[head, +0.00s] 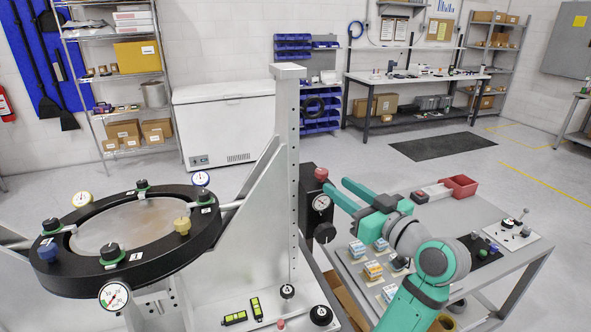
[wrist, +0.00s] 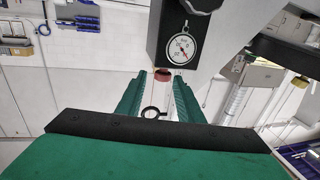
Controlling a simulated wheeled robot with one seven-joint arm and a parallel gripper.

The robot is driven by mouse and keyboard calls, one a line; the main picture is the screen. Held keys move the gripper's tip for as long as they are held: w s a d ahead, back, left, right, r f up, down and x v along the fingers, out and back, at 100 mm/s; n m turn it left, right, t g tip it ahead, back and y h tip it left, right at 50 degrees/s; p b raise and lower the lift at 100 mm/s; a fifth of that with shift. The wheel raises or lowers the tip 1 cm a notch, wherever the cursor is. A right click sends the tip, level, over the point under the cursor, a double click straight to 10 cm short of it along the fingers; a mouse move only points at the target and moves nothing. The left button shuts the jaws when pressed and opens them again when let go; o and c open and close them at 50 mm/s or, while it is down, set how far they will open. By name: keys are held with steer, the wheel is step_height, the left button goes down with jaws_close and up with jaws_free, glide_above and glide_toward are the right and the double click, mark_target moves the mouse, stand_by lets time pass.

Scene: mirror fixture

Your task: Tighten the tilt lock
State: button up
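A red knob (head: 321,174) sits on top of a black box (head: 308,182) beside the tall grey post. The box carries a round dial (head: 321,203) and a black knob (head: 325,233) below it. No readable label shows which knob is the tilt lock. My gripper (head: 336,186) is open and empty, with its fingers pointing at the box. In the wrist view the red knob (wrist: 162,74) lies in line with the gap between my fingertips (wrist: 162,84). I cannot tell whether they touch it. The dial (wrist: 182,48) shows clearly there.
The black ring fixture (head: 190,240) with knobs and dials stands at the left. The tall grey post (head: 290,150) is close left of the box. The floor behind is open.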

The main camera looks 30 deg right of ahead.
mark_target(312, 175)
steer(key=shift+w+a+r, duration=0.3)
steer(key=shift+w+a, duration=0.05)
steer(key=shift+w, duration=0.05)
steer(key=w, duration=1)
steer(key=shift+w+a, duration=0.1)
steer(key=shift+w, duration=0.05)
steer(key=shift+f, duration=0.1)
steer(key=c, duration=0.8)
